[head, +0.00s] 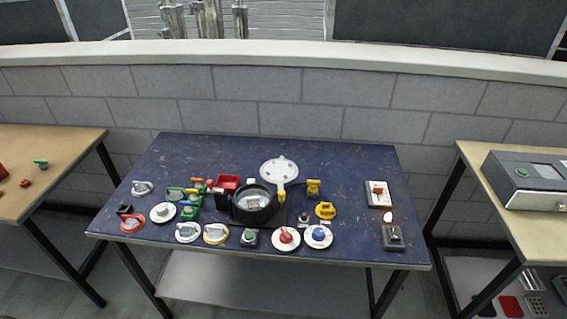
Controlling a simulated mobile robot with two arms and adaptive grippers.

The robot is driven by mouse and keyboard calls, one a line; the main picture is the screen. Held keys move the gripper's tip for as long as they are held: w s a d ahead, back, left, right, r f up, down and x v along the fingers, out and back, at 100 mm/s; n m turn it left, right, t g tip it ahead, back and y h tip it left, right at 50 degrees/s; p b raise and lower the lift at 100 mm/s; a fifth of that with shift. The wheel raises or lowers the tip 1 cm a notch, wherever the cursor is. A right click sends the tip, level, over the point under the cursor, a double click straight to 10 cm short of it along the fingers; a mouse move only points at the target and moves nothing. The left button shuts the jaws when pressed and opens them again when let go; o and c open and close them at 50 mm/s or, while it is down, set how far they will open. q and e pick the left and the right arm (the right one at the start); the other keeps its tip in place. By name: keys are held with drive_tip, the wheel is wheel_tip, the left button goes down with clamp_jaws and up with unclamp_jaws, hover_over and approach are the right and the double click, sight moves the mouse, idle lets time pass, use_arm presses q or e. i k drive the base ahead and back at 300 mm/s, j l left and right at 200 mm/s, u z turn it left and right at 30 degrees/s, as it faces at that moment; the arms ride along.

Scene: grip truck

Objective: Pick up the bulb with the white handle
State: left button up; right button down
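A small pale bulb-like piece (388,217) stands at the right end of the blue table (330,165), just above a dark grey box (393,238). It is too small to tell whether it has a white handle, or whether it touches the box. No other piece can be clearly told as a bulb at this size. Neither of my grippers shows in the head view.
A black round pot (254,207) stands mid-table, with a white round lid (279,171) behind it. Several knobs and discs line the front. A white switch plate (379,194) lies right. The table's back is clear. Tan tables flank it; a grey brick wall (300,85) stands behind.

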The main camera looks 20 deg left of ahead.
sight(253, 200)
drive_tip(key=u, duration=1.85)
drive_tip(key=i+j, duration=0.15)
drive_tip(key=i, duration=0.2)
drive_tip(key=i+j, duration=0.2)
drive_tip(key=i, duration=0.15)
drive_tip(key=i+j+z, duration=0.1)
drive_tip(key=z, duration=0.35)
drive_tip(key=i+j+z, duration=0.15)
drive_tip(key=z, duration=0.3)
drive_tip(key=i+j+z, duration=0.2)
drive_tip(key=z, duration=0.25)
